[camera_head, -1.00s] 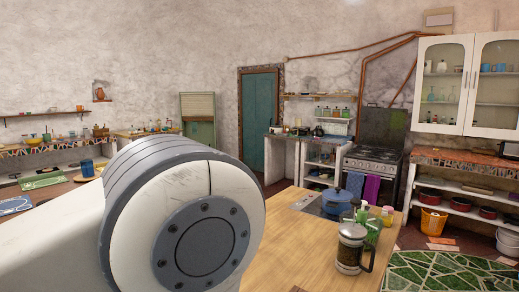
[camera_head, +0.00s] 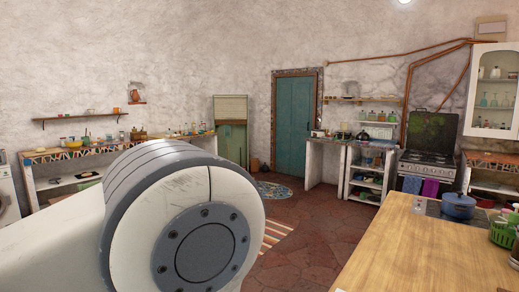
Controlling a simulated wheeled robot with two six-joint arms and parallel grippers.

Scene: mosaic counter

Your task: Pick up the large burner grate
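A stove (camera_head: 427,163) with dark grates (camera_head: 428,157) on its top stands against the back wall at the right. The grates are small and far off, so I cannot tell the large one from the others. My own white and grey arm joint fills the lower left of the view. Neither of my grippers is in view.
A wooden table (camera_head: 425,250) with a blue pot (camera_head: 458,205) stands at the front right. A mosaic counter (camera_head: 75,153) runs along the left wall. The red tiled floor (camera_head: 318,229) is open in the middle, with a striped rug (camera_head: 276,234).

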